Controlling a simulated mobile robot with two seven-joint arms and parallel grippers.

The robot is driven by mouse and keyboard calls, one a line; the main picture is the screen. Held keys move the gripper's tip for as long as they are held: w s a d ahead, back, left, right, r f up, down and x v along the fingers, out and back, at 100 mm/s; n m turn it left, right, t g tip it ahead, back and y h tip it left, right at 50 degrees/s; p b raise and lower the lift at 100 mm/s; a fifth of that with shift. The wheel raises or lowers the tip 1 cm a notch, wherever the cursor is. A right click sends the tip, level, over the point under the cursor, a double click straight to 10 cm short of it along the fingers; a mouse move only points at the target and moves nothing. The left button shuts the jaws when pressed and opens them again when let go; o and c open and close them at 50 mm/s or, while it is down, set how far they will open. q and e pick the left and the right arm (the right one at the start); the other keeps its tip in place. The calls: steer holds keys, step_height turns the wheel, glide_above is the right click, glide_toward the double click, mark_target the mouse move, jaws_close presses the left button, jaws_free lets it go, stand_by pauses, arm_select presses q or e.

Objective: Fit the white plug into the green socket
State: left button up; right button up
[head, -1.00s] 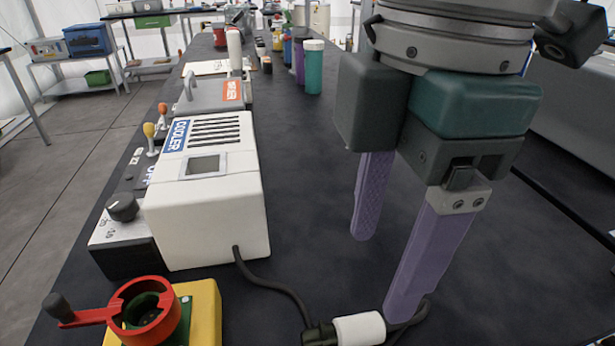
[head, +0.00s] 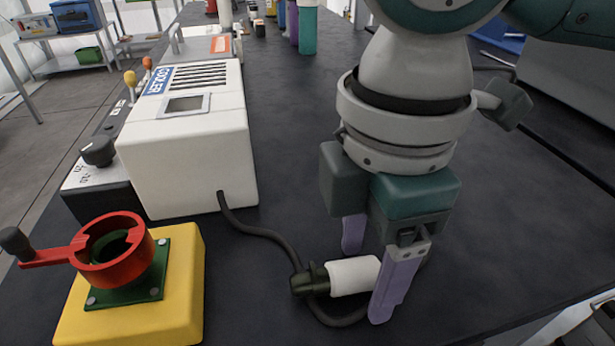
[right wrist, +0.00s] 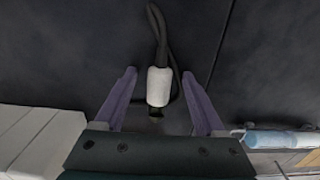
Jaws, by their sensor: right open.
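The white plug (head: 352,276) lies on the dark tabletop, its black end pointing left in the head view, with a black cord around it. My right gripper (head: 368,284) points down at the plug with its purple fingers apart. In the right wrist view, the white plug (right wrist: 159,86) lies between the two open fingers (right wrist: 159,74), with a gap on each side. The green socket (head: 130,285) sits on a yellow block (head: 180,310) at the front left, with a red ring and lever (head: 105,255) over it. My left gripper is not in view.
A white cooler box (head: 195,150) stands behind the socket, and a black cord (head: 250,230) runs from it to the plug. Knobs and levers line the table's left side. Bottles (head: 307,30) stand at the back. The middle of the table is mostly clear.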

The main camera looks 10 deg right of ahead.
jaws_close()
stand_by(0.6)
